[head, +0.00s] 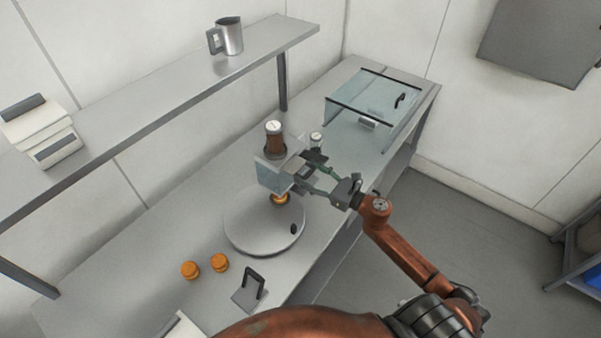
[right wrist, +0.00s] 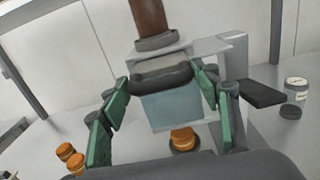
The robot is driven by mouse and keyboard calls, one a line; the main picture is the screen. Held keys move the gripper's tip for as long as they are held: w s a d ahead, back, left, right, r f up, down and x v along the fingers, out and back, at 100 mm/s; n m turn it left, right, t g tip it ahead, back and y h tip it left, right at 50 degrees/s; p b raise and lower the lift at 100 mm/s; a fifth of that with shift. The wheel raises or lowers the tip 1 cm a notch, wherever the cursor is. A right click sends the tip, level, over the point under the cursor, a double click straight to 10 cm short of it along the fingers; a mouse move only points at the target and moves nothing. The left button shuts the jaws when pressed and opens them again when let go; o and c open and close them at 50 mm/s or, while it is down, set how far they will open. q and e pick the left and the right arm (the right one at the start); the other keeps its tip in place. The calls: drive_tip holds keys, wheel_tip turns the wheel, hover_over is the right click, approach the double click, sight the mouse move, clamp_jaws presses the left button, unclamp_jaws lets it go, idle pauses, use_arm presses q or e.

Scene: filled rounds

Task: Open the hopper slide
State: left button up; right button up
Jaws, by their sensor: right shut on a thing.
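The hopper (head: 273,135) stands over the counter, with a brown tube (right wrist: 150,18) and a grey collar on top of a pale box. The dark slide handle (right wrist: 160,78) sticks out at the front of the box in the right wrist view. My right gripper (head: 312,172) is at the hopper, its green fingers on either side of the handle and shut on it. The handle is hard to make out in the head view. How far the slide is out, I cannot tell. My left gripper is not in view.
An orange round (head: 280,198) sits under the hopper on a grey round plate (head: 250,232). Two more rounds (head: 220,262) lie on the counter to the left, near a black-handled tool (head: 250,288). A glass case (head: 375,95) stands behind, and a metal jug (head: 228,36) stands on the shelf.

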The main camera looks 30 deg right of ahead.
drive_tip(key=shift+s+d, duration=0.1)
drive_tip(key=shift+s, duration=0.2)
drive_tip(key=o, duration=1.4)
drive_tip(key=v, duration=1.2)
